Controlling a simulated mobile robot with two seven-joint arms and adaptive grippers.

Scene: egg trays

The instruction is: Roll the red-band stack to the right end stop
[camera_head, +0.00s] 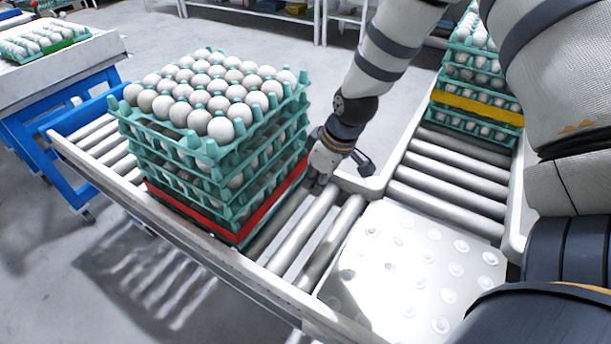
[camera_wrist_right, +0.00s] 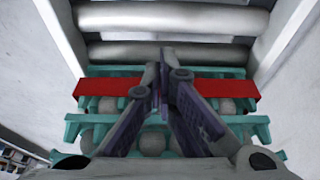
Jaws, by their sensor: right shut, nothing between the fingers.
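The red-band stack is several teal trays of white eggs (camera_head: 205,105) standing upright on the left roller lane. Its red band (camera_head: 262,213) runs around the lower part; the band also shows in the right wrist view (camera_wrist_right: 222,88). My right gripper (camera_head: 316,182) is low beside the stack's right side, close to the band. In the right wrist view its shut, empty fingers (camera_wrist_right: 166,62) cross in front of the band; I cannot tell whether they touch it. My left gripper is not in view. I cannot pick out the right end stop for certain.
Bare rollers (camera_head: 305,232) lie right of the stack, then a white plate with ball casters (camera_head: 400,275). A second roller lane (camera_head: 450,175) holds a yellow-band stack (camera_head: 478,106). A side rail (camera_head: 200,243) edges the near side. A blue-framed table (camera_head: 55,110) stands left.

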